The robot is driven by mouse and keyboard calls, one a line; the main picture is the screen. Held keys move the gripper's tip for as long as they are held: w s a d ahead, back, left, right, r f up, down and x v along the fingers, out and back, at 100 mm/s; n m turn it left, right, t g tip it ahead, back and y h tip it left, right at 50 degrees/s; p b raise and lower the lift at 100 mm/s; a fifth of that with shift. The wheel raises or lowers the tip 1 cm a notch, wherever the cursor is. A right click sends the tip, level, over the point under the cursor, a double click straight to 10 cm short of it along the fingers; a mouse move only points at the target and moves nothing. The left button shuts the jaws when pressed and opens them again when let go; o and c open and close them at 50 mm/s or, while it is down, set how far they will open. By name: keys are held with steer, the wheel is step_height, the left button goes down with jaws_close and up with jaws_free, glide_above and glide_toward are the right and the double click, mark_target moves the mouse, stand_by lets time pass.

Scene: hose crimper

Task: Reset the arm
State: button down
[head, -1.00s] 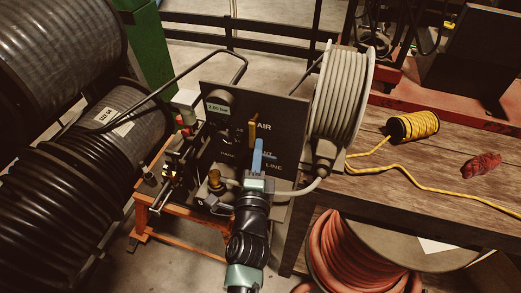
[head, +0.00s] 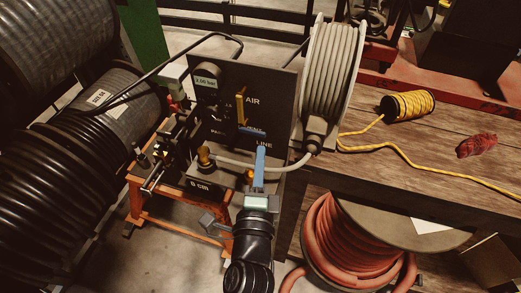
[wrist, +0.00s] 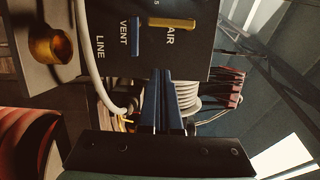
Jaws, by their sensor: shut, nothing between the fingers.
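My gripper (head: 260,150) is in front of the lower part of the crimper's dark panel (head: 273,95), near the LINE lettering. Its two blue fingers are together with nothing between them; they also show in the wrist view (wrist: 162,74). A yellow handle (head: 241,108) stands upright by the AIR label, and a blue handle (head: 252,130) lies level by the VENT label. In the wrist view, the yellow handle (wrist: 172,24) and blue handle (wrist: 135,38) are apart from the fingers. A brass knob (head: 205,155) is left of my gripper.
A grey hose reel (head: 333,80) stands right of the panel, its pale hose curving behind my gripper. The wooden bench (head: 440,150) holds a yellow cord spool (head: 408,104) and a red bundle (head: 477,145). A red hose coil (head: 335,240) is below. Black hose drums fill the left.

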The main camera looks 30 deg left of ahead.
steer(key=w+d+r+n+t, duration=0.2)
steer(key=d+r+n, duration=0.1)
steer(key=r, duration=0.5)
steer(key=w+d+r+n+t, duration=0.1)
steer(key=d+r+n, duration=0.1)
steer(key=r, duration=0.6)
steer(key=w+d+r+n+t, duration=0.2)
steer(key=d+r+n, duration=0.1)
steer(key=r, duration=0.5)
steer(key=s+d+r+n+t+h, duration=0.1)
steer(key=s+d+r+t+h, duration=0.1)
steer(key=r, duration=0.6)
steer(key=s+d+r+n+t+h, duration=0.2)
steer(key=s+d+r+h, duration=0.2)
steer(key=d+r, duration=0.3)
steer(key=s+d+r+n+t+h, duration=0.1)
steer(key=s+d+r+t+h, duration=0.1)
steer(key=r, duration=0.7)
steer(key=shift+s+d+t+h, duration=0.4)
steer(key=shift+s+d+h, duration=0.15)
steer(key=shift+d, duration=0.6)
steer(key=shift+a+n, duration=0.1)
steer(key=shift+n, duration=0.2)
